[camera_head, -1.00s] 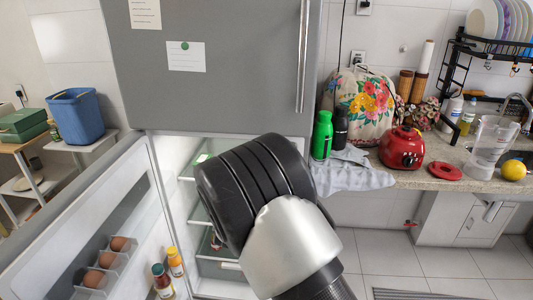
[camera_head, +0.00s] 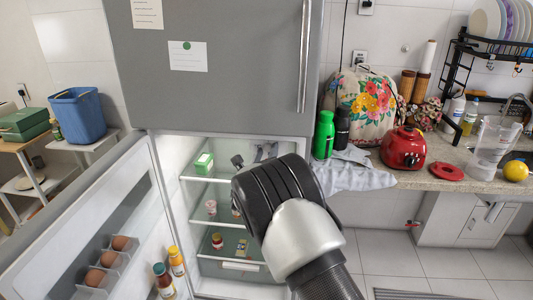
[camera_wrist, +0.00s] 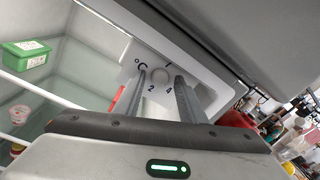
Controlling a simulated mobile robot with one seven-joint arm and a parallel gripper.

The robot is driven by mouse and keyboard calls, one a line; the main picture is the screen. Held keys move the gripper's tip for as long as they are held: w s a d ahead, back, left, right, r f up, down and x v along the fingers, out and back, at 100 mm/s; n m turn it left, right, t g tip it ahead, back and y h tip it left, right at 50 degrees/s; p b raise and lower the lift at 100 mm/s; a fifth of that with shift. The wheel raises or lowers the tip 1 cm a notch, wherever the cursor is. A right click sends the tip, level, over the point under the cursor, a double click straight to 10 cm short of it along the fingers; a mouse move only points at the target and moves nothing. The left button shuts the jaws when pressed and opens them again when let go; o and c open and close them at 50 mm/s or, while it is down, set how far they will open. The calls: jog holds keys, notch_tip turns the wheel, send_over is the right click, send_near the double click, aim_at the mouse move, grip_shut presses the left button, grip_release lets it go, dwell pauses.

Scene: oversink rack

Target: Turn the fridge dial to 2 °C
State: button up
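The fridge dial (camera_wrist: 160,75) is a small pale round knob on a white panel inside the fridge (camera_head: 190,220). In the wrist view, "°C", "2" and "4" are printed around it, with another mark above that is hard to read. Which mark the dial points to cannot be told. My gripper (camera_wrist: 158,92) is open, its two fingers on either side of the dial's lower part in the picture. Whether they touch it cannot be told. In the head view my gripper (camera_head: 254,158) reaches into the top of the open compartment, and the dial is hidden there.
The open fridge door (camera_head: 95,225) stands at left with eggs (camera_head: 108,257) and bottles (camera_head: 163,280). A green tub (camera_head: 204,163) sits on the upper shelf. The upper door (camera_head: 215,65) is shut above my arm. The counter (camera_head: 430,178) at right holds a red appliance (camera_head: 403,147).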

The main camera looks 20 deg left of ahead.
grip_shut()
jog(key=shift+f+m+b, duration=0.15)
jog(key=shift+m+b, duration=0.25)
jog(key=shift+b, duration=0.3)
jog(key=m+b, duration=0.2)
jog(key=b, duration=0.1)
jog(key=shift+f, duration=0.15)
jog(key=m+b, duration=0.3)
jog(key=b, duration=0.3)
jog(key=m+b, duration=0.3)
jog(key=b, duration=0.2)
jog(key=shift+m+g, duration=0.3)
jog(key=m+b, duration=0.2)
jog(key=b, duration=0.1)
jog(key=shift+r, duration=0.3)
